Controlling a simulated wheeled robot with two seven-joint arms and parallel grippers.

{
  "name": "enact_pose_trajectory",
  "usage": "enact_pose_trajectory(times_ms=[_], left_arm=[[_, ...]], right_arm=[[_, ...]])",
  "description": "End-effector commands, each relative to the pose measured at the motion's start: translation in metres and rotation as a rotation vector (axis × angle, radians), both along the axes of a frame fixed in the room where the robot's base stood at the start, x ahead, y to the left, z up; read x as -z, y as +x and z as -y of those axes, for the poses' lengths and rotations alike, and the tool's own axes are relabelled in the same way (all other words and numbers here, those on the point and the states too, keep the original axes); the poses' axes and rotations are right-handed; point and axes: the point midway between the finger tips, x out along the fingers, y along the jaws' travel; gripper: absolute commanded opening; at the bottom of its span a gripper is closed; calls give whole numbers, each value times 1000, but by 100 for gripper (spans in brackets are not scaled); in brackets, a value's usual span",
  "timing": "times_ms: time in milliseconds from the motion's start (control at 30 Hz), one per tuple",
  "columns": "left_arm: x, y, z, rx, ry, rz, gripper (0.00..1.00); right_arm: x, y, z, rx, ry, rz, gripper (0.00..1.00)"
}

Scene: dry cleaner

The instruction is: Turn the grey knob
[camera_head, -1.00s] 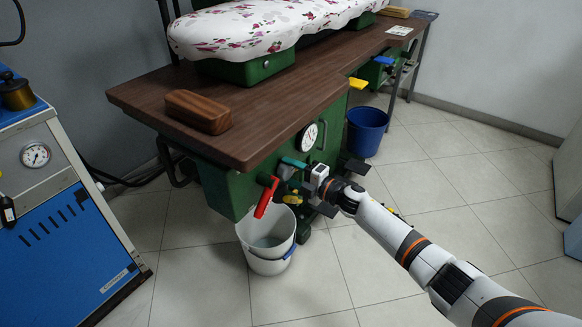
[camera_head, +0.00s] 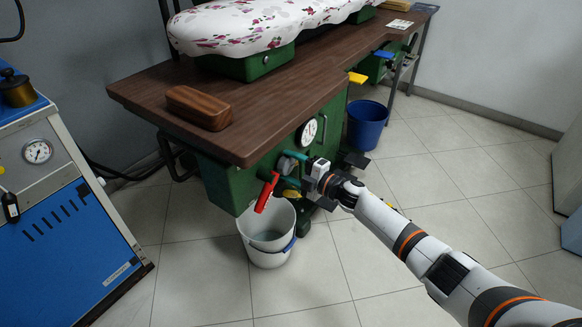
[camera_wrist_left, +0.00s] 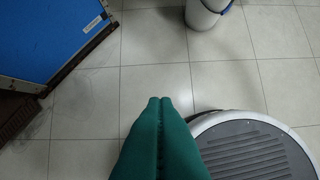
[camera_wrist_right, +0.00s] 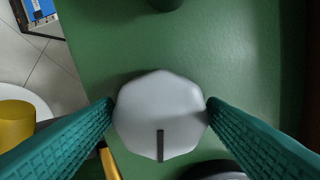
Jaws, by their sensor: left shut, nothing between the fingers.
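The grey knob (camera_wrist_right: 160,110) is a pale faceted disc on the green panel of the machine under the table. A dark pointer line on it points down in the right wrist view. My right gripper (camera_wrist_right: 160,106) has one teal finger at each side of the knob, and both fingertips appear to touch its rim. In the head view the knob (camera_head: 287,165) shows between the fingers of my right gripper (camera_head: 291,168). My left gripper (camera_wrist_left: 160,98) is shut and empty above the floor; it is out of sight in the head view.
A red lever (camera_head: 266,192) hangs just left of the knob, above a white bucket (camera_head: 268,245). A dial gauge (camera_head: 308,132) sits above right. The brown tabletop (camera_head: 255,110) overhangs the panel. A blue bucket (camera_head: 367,125) stands behind; a blue cabinet (camera_head: 70,240) is at left.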

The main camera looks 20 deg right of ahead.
Motion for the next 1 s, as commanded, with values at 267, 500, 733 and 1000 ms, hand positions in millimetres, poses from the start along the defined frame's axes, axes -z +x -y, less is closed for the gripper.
enact_pose_trajectory(times_ms=[267, 500, 733, 1000], left_arm=[[0, 0, 0, 0, 0, 1, 0], [0, -15, -4, -5, 15, -79, 0], [-8, -24, -7, -10, 25, -126, 0], [-15, -24, -7, -10, 24, -124, 0]], right_arm=[[0, 0, 0, 0, -1, 1, 76], [-1, -13, 11, 0, -2, -1, 76], [-1, -51, 40, 1, -3, -3, 76], [0, -87, 68, 0, -1, -2, 76]])
